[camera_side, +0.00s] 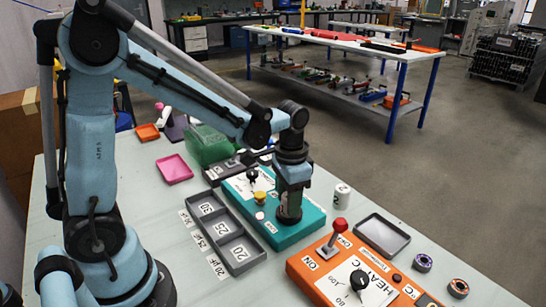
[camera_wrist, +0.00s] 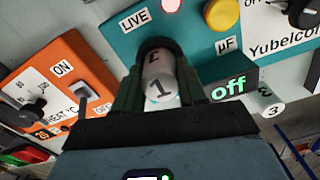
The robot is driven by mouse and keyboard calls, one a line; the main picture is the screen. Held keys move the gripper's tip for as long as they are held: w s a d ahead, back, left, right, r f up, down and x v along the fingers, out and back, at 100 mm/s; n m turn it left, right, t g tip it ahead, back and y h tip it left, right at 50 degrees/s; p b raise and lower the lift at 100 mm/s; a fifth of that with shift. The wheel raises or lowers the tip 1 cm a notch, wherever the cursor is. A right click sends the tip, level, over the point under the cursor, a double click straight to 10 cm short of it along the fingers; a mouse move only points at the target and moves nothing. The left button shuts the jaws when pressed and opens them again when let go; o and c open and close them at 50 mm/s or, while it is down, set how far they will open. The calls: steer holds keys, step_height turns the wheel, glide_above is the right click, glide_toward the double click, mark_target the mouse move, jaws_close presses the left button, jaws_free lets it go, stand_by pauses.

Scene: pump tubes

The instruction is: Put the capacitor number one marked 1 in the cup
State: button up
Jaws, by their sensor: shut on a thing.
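The capacitor marked 1 (camera_wrist: 158,84) is a pale cylinder between the two dark green fingers of my gripper (camera_wrist: 158,92), which is shut on it. A dark rounded rim (camera_wrist: 156,43) shows around its far end on the teal meter; I cannot tell whether the capacitor is seated in it. In the side view my gripper (camera_side: 289,210) points down over the teal meter (camera_side: 305,222) and hides the capacitor. The meter also shows in the wrist view (camera_wrist: 190,45), with a green "off" display (camera_wrist: 228,86). I cannot clearly identify a separate cup.
Capacitor 3 (camera_wrist: 270,106) stands beside the meter, seemingly the white cylinder (camera_side: 342,195) in the side view. A grey compartment tray (camera_side: 235,268) with number labels lies left of the meter. An orange heater box (camera_side: 325,285) with a red-knobbed lever and an empty grey tray (camera_side: 383,258) are right.

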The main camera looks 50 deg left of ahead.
steer(key=shift+f, duration=0.15)
steer(key=o, duration=1.1)
step_height(320, 180, up, 12)
steer(key=shift+s+f+n+t, duration=0.5)
steer(key=shift+s+f+t, duration=0.15)
steer(key=shift+s+t, duration=0.55)
steer(key=shift+s+f+n+t, duration=0.5)
steer(key=shift+s+f+t, duration=0.1)
steer(key=shift+s+t, duration=0.6)
steer(key=shift+s+f+n+t, duration=0.5)
steer(key=shift+s+f+t, duration=0.15)
steer(key=shift+s+t, duration=0.5)
steer(key=shift+w, duration=0.1)
